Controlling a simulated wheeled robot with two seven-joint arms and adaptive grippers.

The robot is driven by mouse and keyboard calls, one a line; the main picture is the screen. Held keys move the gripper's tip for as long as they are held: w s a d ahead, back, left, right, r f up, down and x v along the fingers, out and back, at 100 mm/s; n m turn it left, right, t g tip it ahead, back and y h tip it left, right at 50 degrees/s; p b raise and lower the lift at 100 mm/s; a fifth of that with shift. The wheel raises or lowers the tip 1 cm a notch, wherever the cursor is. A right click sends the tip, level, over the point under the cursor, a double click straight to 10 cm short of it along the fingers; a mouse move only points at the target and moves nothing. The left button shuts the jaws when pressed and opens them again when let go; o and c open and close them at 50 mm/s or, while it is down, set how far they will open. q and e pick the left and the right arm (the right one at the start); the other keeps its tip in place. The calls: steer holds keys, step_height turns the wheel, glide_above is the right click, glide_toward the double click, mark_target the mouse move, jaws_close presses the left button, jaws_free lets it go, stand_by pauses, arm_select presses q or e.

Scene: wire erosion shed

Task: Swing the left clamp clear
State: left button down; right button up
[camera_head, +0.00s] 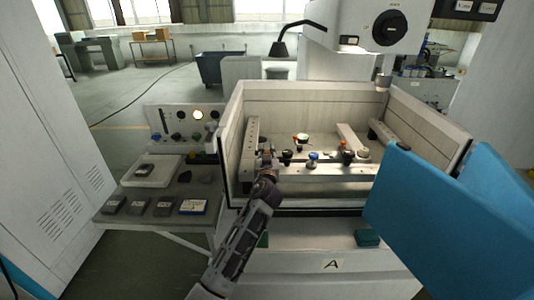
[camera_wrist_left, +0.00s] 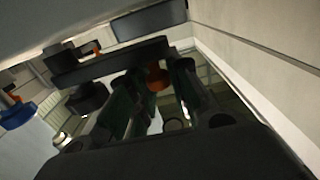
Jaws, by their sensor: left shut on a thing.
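My left gripper (camera_head: 267,160) reaches into the machine's open tank at its left side. In the left wrist view its two fingers with green pads (camera_wrist_left: 122,108) stand on either side of an orange-brown knob (camera_wrist_left: 157,76), and it is shut on it. The knob is by a dark bar (camera_wrist_left: 105,65), which looks like the left clamp's arm; the fingers partly hide the clamp in the head view. My right gripper is not in view.
The light tank wall (camera_head: 232,135) rises close to the left of the gripper. More dark fittings (camera_head: 347,156) stand farther right on the rail. The white machine head (camera_head: 352,28) hangs above the back. A large blue panel (camera_head: 425,210) blocks the front right.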

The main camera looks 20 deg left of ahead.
arm_select(q)
steer(key=shift+w+m+h+p, duration=0.2)
steer(key=shift+m+h+p, duration=0.1)
steer(key=shift+h+p, duration=0.2)
steer(key=shift+w+a+r+m+h+p, duration=0.1)
steer(key=shift+w+m+h+p, duration=0.25)
steer(key=shift+m+h+p, duration=0.25)
steer(key=shift+w+t+h+p, duration=0.15)
steer(key=shift+t+h+p, duration=0.15)
steer(key=shift+h+p, duration=0.2)
steer(key=shift+w+m+h+p, duration=0.15)
steer(key=shift+m+h+p, duration=0.25)
steer(key=shift+p, duration=0.05)
steer(key=shift+w+h+p, duration=0.15)
steer(key=shift+h+p, duration=0.15)
steer(key=c, duration=1.4)
jaws_free()
steer(key=shift+o, duration=0.2)
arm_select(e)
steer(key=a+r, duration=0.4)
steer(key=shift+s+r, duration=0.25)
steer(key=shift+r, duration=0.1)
